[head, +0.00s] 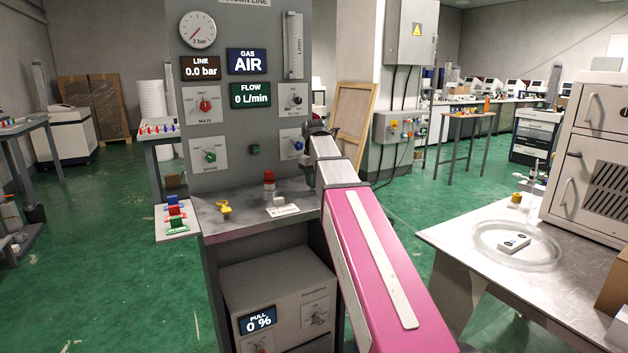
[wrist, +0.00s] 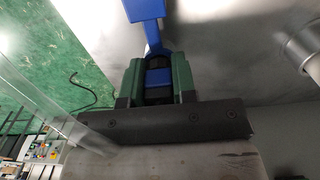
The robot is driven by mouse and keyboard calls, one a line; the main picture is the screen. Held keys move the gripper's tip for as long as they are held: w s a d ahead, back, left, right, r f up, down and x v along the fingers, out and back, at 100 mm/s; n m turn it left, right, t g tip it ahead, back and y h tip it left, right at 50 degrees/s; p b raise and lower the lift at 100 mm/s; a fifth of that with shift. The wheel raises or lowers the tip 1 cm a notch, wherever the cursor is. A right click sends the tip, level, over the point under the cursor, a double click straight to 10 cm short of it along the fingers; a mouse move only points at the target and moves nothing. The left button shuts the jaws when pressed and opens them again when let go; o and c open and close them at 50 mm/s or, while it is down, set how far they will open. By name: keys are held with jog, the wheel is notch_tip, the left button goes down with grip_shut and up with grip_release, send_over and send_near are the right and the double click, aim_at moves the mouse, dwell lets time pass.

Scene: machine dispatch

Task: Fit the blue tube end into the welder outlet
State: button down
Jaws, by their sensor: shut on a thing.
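My gripper (wrist: 157,85) shows in the wrist view with its two green finger pads shut on a blue piece (wrist: 158,76). A blue stem and a wider blue block (wrist: 145,9) extend from between the pads toward the top of the picture. I cannot tell whether this blue piece is the tube end or still joined to something. In the head view my arm reaches toward the right side of the grey gas panel (head: 245,120), and the gripper itself is hidden. I cannot make out a welder outlet.
The gas panel has a red knob (head: 205,105), a green knob (head: 210,156) and a blue knob (head: 298,146). Its shelf (head: 245,208) holds a yellow piece (head: 225,208) and a red-topped piece (head: 269,180). A table (head: 445,240) stands right. Green floor lies open between.

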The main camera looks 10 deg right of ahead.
jog(key=shift+f, duration=0.15)
jog(key=shift+c, duration=2.3)
grip_release()
jog(key=shift+r, duration=0.2)
jog(key=shift+r, duration=2.9)
